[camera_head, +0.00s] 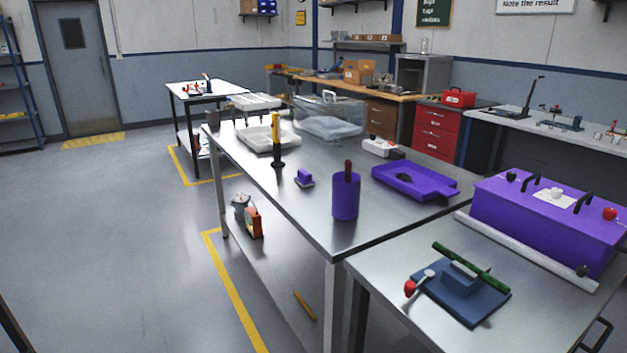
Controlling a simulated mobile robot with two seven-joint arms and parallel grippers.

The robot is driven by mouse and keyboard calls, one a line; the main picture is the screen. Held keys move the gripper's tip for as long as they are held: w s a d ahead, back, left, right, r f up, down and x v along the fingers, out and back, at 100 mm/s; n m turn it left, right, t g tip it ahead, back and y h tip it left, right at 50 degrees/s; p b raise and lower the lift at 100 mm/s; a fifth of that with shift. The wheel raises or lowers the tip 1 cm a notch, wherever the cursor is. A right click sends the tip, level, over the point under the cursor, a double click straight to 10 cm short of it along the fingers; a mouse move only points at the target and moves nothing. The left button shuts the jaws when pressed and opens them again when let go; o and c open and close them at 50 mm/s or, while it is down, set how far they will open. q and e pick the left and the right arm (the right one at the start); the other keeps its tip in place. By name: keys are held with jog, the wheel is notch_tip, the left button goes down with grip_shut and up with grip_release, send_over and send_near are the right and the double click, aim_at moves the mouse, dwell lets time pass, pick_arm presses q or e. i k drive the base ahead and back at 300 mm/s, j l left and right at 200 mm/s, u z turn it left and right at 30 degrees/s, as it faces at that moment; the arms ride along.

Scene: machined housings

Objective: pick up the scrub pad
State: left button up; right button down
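A small purple block (304,177) with a paler underside sits on the near steel table, left of the purple cylinder. It may be the scrub pad, but it is too small to tell. Neither of my grippers shows in the head view.
On the steel table (290,207) stand a purple cylinder (345,198), a yellow-and-black upright tool (277,142), a white tray (262,140) and a clear bin (330,118). A blue fixture (462,296) and a purple housing (540,215) are at right. Open floor lies left.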

aim_at(304, 178)
jog(key=i+j+z, duration=0.1)
jog(key=z, duration=1.1)
jog(key=j+z, duration=0.95)
jog(key=j, duration=0.2)
jog(key=k+j+z, duration=0.15)
jog(key=j, duration=0.2)
jog(key=k+j+z, duration=0.15)
jog(key=j, duration=0.2)
jog(key=k+j+z, duration=0.2)
jog(key=j, duration=0.15)
jog(key=j+z, duration=0.15)
jog(key=j, duration=0.2)
jog(key=k+j, duration=0.2)
jog(key=j, duration=0.2)
jog(key=k+j, duration=0.2)
jog(key=j, duration=0.2)
jog(key=k+j, duration=0.25)
jog(key=j, duration=0.2)
jog(key=k+j+z, duration=0.1)
jog(key=j, duration=0.3)
jog(key=k, duration=0.1)
